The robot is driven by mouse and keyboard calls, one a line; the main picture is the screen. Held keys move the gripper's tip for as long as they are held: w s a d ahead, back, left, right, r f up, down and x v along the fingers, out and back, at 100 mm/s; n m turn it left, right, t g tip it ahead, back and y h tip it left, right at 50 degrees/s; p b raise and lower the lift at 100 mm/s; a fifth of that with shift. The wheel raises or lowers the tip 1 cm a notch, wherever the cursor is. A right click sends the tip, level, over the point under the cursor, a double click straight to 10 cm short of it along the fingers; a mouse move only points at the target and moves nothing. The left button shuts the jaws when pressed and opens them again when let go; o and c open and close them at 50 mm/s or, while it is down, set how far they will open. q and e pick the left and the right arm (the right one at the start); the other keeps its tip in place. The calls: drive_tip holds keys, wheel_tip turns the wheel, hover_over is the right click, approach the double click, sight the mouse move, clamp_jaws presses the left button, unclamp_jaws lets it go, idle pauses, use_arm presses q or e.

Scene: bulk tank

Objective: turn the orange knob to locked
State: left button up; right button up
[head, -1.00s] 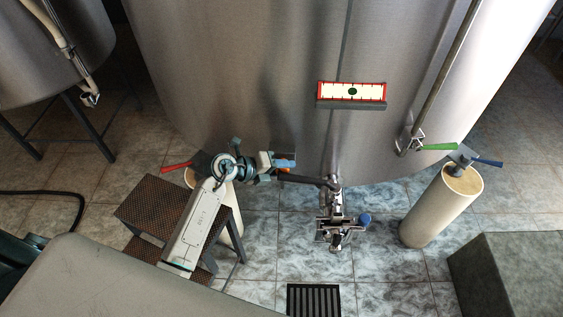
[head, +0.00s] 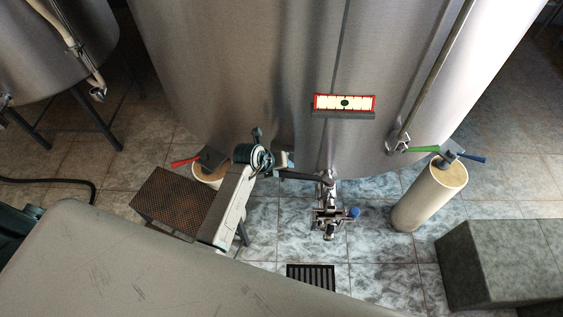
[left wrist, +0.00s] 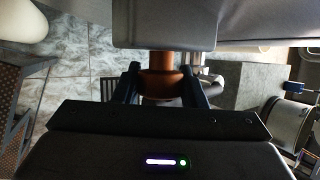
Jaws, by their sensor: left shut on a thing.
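The orange knob (left wrist: 162,78) shows in the left wrist view, a round orange stem under a grey body. The dark fingers of my left gripper (left wrist: 162,92) are on either side of it, shut on it. In the head view, my left gripper (head: 282,160) is low at the front of the big steel tank (head: 240,70), by the outlet. There my wrist and gripper hide the knob. I cannot tell which position the knob points to. My right gripper is in neither view.
A metal outlet valve with a blue handle (head: 352,213) hangs right of my left gripper. A brown step stool (head: 172,202) stands beside my left arm. A pale post (head: 430,198) and a stone block (head: 500,265) stand right. A floor drain (head: 311,277) lies in front.

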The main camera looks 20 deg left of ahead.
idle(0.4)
use_arm(q)
drive_tip(key=o, duration=1)
drive_tip(key=b+v, duration=0.2)
drive_tip(key=v, duration=0.8)
drive_tip(key=shift+s+r, duration=0.15)
drive_tip(key=shift+r, duration=0.25)
